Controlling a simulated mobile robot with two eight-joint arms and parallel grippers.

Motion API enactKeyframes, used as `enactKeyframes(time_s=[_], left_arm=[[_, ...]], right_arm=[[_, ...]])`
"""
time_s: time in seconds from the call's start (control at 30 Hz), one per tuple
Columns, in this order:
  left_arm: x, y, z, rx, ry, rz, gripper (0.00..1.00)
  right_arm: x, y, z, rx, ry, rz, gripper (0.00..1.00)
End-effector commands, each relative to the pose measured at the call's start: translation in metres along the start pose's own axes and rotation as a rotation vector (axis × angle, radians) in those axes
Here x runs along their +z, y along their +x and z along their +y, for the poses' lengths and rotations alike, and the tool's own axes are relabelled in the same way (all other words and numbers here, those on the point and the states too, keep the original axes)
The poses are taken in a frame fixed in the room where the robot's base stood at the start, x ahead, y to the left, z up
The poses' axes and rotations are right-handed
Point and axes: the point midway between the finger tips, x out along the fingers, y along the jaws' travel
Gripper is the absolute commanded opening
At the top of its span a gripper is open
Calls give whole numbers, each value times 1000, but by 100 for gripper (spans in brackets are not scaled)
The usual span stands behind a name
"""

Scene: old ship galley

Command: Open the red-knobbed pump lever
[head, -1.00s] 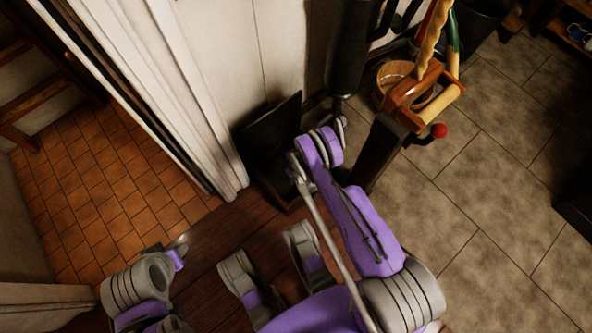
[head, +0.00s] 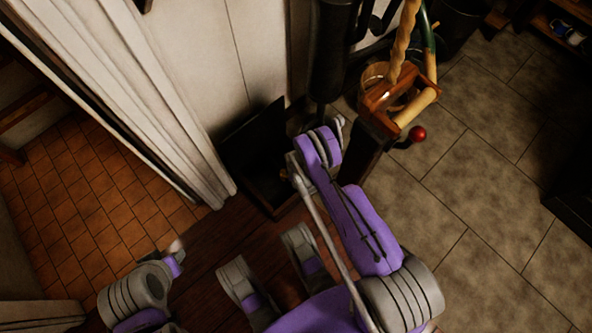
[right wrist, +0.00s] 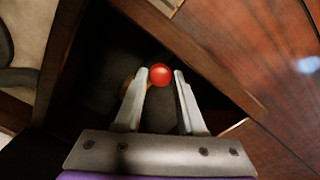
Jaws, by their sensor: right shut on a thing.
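In the right wrist view a red knob (right wrist: 160,75) sits between the fingertips of my right gripper (right wrist: 161,80), with the jaws shut on it. Dark space and wooden edges surround it, and its lever is not clearly visible. In the head view my right arm reaches up to a black open box, and its fingers are mostly hidden. Another red knob (head: 417,133) shows in the head view, on a short dark arm at the side of a wooden-topped post (head: 395,105), apart from my gripper. My left gripper (head: 175,252) is low at the left, away from both knobs; its jaws are unclear.
The black box (head: 245,150) stands against the pale panelled wall (head: 235,60). A wooden bucket (head: 373,75) is behind the post. A white curtain-like panel (head: 165,110) stands at the left. The stone-tiled floor (head: 480,200) at the right is largely clear.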

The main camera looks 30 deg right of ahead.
Motion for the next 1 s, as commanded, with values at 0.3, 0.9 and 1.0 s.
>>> enactKeyframes(time_s=[0.3, 0.9, 1.0], left_arm=[[0, 0, 0, 0, 0, 0, 40], [0, 0, 0, 0, 0, 0, 40], [0, 0, 0, 0, 0, 0, 40]], right_arm=[[0, 0, 1, 2, -45, 0, 0], [0, 0, 1, 2, -46, 0, 69], [0, 0, 1, 2, -45, 0, 69]])
